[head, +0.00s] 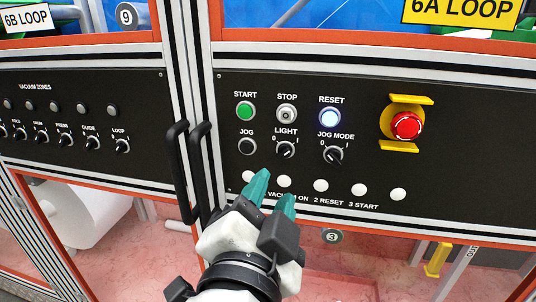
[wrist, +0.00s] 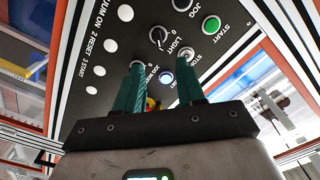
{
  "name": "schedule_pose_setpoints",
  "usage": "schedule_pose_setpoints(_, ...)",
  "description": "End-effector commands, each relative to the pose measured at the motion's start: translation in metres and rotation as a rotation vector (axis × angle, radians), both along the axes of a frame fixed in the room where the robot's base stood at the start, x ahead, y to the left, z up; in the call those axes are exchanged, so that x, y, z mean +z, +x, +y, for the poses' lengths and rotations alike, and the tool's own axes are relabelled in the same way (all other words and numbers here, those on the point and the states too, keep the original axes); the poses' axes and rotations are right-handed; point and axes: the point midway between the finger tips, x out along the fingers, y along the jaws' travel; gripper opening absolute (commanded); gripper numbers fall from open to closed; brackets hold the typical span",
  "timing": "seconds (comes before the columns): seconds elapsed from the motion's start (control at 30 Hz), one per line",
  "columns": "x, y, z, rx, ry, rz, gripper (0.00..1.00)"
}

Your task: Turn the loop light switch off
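The light switch (head: 286,150) is a black rotary knob under the word LIGHT, with 0 at its upper left and I at its upper right. Its ridge appears slanted, but its exact setting is too small to tell. It also shows in the wrist view (wrist: 158,38), beyond the fingers. My gripper (head: 275,187) has two teal fingers standing apart with nothing between them. In the head view the fingertips are just below the knob, and they appear not to touch it. In the wrist view the gripper (wrist: 160,68) shows a clear gap between the fingers.
The jog mode knob (head: 333,155) is right of the light switch, and the jog button (head: 246,146) left. Above are start (head: 245,111), stop (head: 287,113) and lit reset (head: 330,117) buttons. A red emergency stop (head: 407,125) is farther right. Black door handles (head: 178,172) stick out at left.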

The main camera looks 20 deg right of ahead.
Motion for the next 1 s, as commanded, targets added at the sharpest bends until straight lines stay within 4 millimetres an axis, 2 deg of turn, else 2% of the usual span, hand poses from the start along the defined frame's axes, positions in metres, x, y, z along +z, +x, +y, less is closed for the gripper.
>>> schedule_pose_setpoints(0.5,0.001,0.069,-0.051,-0.003,-0.002,0.006,0.39)
schedule_pose_setpoints(0.7,-0.001,0.079,-0.059,-0.001,-0.001,0.007,0.39)
schedule_pose_setpoints(1.0,-0.002,0.08,-0.059,0.0,-0.001,0.006,0.38)
